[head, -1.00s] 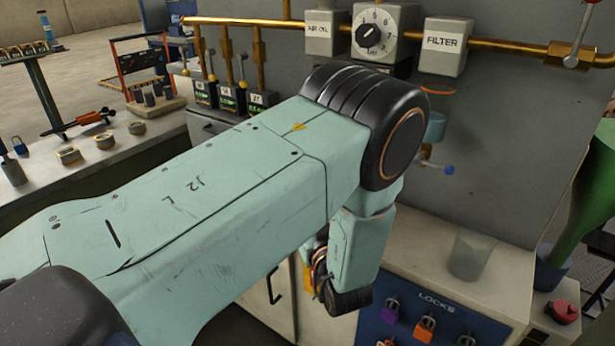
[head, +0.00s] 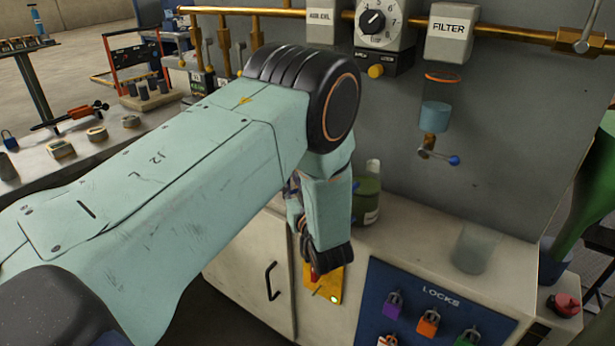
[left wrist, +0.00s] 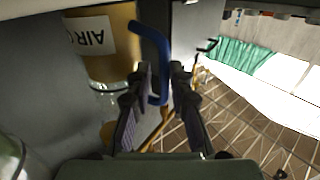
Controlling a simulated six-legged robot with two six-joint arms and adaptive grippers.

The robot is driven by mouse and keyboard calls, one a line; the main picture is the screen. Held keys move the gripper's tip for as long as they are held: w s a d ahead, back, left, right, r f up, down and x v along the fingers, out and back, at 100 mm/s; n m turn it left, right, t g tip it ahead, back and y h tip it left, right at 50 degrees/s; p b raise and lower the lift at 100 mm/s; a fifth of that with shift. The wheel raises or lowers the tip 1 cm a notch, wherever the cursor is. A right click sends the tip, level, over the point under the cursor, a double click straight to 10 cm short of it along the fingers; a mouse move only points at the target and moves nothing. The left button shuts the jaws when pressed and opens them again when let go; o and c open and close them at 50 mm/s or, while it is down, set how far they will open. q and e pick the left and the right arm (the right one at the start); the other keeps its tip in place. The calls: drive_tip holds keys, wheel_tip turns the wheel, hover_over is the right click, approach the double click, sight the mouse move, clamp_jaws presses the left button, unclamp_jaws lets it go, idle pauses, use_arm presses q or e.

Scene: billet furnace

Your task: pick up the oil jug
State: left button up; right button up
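A clear jug with green liquid and a pale label (head: 367,197) stands upright on the cabinet top in the head view, partly covered by my left arm. It is probably the oil jug. My left gripper's fingers are hidden in the head view. In the left wrist view my left gripper (left wrist: 161,85) is open, with a gap between its fingers. A bent blue handle (left wrist: 152,45) shows between and beyond the fingertips; I cannot tell whether they touch it. A clear rounded thing (left wrist: 12,155), cut off at lower left, may be the jug. My right gripper is not in view.
An empty clear cup (head: 474,248) stands on the cabinet top to the right. The filter (head: 436,115) with a blue-knobbed valve hangs above. A blue locks panel (head: 385,285) and a yellow panel (head: 335,283) are on the front. An amber labelled vessel (left wrist: 100,50) is close by.

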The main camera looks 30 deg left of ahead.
use_arm(q)
drive_tip(key=shift+a+f, duration=0.15)
drive_tip(key=shift+a, duration=0.3)
drive_tip(key=c, duration=0.4)
drive_tip(key=shift+d, duration=0.3)
clamp_jaws()
drive_tip(key=shift+a, duration=0.2)
drive_tip(key=shift+d, duration=0.1)
drive_tip(key=shift+r, duration=0.2)
